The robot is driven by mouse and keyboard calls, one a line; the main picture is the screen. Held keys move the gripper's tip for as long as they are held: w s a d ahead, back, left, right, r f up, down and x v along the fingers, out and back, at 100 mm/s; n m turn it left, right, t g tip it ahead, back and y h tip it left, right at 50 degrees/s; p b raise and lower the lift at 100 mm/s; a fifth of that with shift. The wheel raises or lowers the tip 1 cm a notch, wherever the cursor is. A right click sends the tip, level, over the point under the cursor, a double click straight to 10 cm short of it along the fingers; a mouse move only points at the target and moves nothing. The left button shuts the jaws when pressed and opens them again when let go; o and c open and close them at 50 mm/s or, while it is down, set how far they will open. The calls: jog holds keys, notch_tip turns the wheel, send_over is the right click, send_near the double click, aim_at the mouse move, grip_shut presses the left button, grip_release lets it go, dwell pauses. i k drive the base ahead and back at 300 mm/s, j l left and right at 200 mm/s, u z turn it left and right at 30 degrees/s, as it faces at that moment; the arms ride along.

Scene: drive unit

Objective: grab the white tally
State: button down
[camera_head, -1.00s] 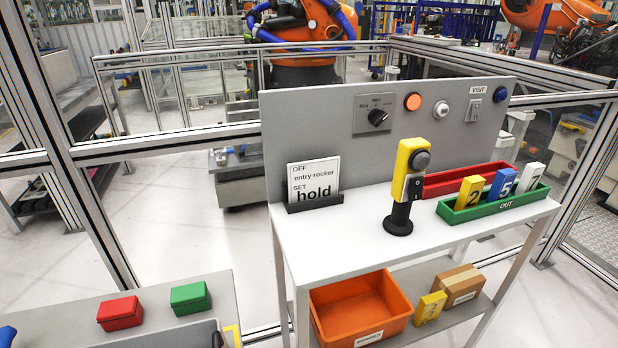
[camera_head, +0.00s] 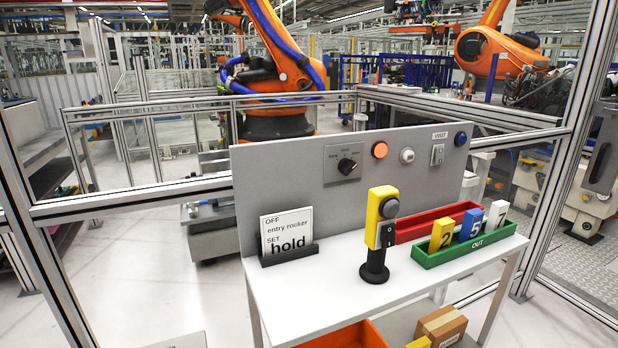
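A white tally (camera_head: 496,216) stands upright at the right end of the green tray (camera_head: 424,262) marked OUT. A blue tally (camera_head: 471,225) marked 5 and a yellow tally (camera_head: 442,236) marked 2 stand to its left in the same tray. The lower part of the white tally is hidden by the tray's front wall. The tray is on the right side of the white table (camera_head: 322,294). My gripper does not show in this view.
A yellow and black switch unit (camera_head: 381,220) stands on a post left of the tray. A red tray (camera_head: 411,229) lies behind. A grey panel (camera_head: 290,160) with knob and buttons rises at the back. A sign (camera_head: 287,234) reads "hold". An orange bin (camera_head: 345,338) is below.

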aim_at(497, 214)
jog(key=i+l, duration=0.25)
jog(key=l, duration=0.2)
jog(key=i+l, duration=0.2)
jog(key=l, duration=0.2)
jog(key=i+l, duration=0.25)
jog(key=l, duration=0.2)
jog(key=i+l, duration=0.25)
jog(key=l, duration=0.15)
jog(key=i+l, duration=0.2)
jog(key=l, duration=0.25)
